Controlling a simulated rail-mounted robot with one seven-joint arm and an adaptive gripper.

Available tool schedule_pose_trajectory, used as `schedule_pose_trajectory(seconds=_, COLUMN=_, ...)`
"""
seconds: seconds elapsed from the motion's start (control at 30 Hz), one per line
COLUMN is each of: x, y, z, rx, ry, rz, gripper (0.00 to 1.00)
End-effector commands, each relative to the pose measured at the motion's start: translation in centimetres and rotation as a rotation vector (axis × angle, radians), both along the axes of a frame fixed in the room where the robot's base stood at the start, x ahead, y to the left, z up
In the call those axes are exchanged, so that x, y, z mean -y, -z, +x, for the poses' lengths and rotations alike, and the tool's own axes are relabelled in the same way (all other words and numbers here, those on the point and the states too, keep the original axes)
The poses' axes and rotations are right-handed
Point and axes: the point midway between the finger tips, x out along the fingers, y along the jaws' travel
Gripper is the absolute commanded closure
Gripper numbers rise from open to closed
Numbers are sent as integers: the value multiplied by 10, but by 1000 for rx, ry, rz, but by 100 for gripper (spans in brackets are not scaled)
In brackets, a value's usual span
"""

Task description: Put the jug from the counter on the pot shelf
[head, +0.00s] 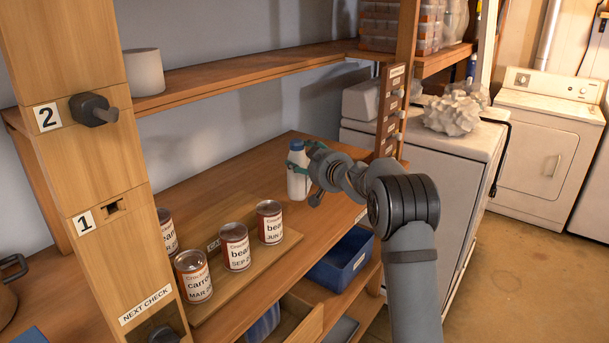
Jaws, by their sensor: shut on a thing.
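A white jug (298,186) with a blue cap is upright at the right part of the wooden counter (325,200). My gripper (302,168) is shut on its upper part, coming from the right. I cannot tell whether the jug's base touches the counter. An upper wooden shelf (250,71) runs along the wall above the counter. A plain white pot (144,72) stands at its left end, and its middle is bare. I cannot tell for sure that this is the pot shelf.
Several labelled cans (235,247) stand on a board left of the jug. A wooden post (75,130) with numbered hooks rises at the left front. A small rack (391,110) stands at the counter's right end. A blue bin (342,260) sits below. A white appliance (440,180) is on the right.

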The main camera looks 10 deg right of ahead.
Motion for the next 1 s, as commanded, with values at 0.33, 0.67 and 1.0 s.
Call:
schedule_pose_trajectory(seconds=0.33, x=-1, y=36, z=0, rx=6, ry=-2, rz=1, gripper=100)
schedule_pose_trajectory(seconds=0.67, x=0, y=37, z=0, rx=7, ry=-2, rz=0, gripper=100)
schedule_pose_trajectory(seconds=1.0, x=-1, y=41, z=0, rx=-1, ry=-1, rz=-1, gripper=28)
